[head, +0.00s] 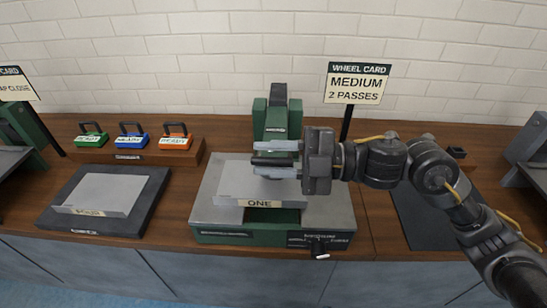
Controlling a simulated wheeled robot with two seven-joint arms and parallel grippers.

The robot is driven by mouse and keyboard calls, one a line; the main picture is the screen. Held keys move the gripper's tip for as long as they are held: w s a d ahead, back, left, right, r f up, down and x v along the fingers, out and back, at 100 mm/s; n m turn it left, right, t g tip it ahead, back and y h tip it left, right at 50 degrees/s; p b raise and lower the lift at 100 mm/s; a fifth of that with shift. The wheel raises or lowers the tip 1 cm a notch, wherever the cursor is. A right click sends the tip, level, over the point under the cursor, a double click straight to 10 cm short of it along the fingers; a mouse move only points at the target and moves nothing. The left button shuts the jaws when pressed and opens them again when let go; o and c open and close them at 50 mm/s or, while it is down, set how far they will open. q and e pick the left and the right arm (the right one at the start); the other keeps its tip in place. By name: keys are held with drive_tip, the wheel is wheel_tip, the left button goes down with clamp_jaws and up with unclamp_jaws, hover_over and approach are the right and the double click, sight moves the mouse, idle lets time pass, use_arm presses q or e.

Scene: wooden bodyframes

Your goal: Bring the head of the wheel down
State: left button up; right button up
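The green wheel machine (260,120) stands at the back centre of the bench, with a dark upright part (278,94) at its top. Its base (250,228) holds a grey plate labelled ONE (235,188). My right gripper (275,159) reaches in from the right, in front of the machine's column and above the plate. Its two fingers point left and are apart, one above the other. A dark strip shows between them; I cannot tell whether it touches them. The gripper hides part of the machine's head. My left gripper is not in view.
A wheel card sign reading MEDIUM, 2 PASSES (357,84) stands behind my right arm. A wooden block with green, blue and orange tools (135,155) is at the left. A grey plate lies on a dark pad (60,222).

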drive_tip(key=shift+o, duration=0.3)
drive_tip(key=shift+d, duration=0.2)
drive_tip(key=d, duration=1)
drive_tip(key=shift+d, duration=0.25)
drive_tip(key=shift+f, duration=0.1)
